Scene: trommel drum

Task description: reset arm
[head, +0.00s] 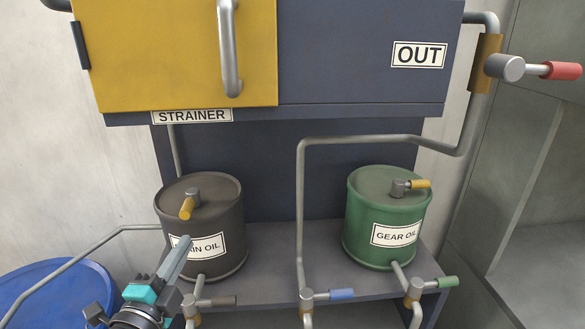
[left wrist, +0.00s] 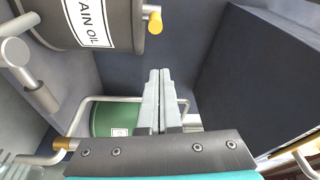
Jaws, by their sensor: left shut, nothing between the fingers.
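My left gripper (head: 184,243) comes up from the bottom left in the head view, in front of the dark oil drum (head: 221,210). Its grey fingers are together with nothing between them, and they cover part of the drum's label. In the left wrist view the closed fingers of my left gripper (left wrist: 160,75) point upward, with the dark drum (left wrist: 125,40) at the upper left and a green drum (left wrist: 108,117) behind them. I cannot tell whether the fingers touch anything. My right gripper is in neither view.
The green gear oil drum (head: 372,230) stands on the shelf (head: 265,284) at right. Valves with a brown handle (head: 218,301), blue handle (head: 341,294) and green handle (head: 447,282) line the front. A blue barrel (head: 55,292) is at lower left; the yellow strainer door (head: 150,50) is above.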

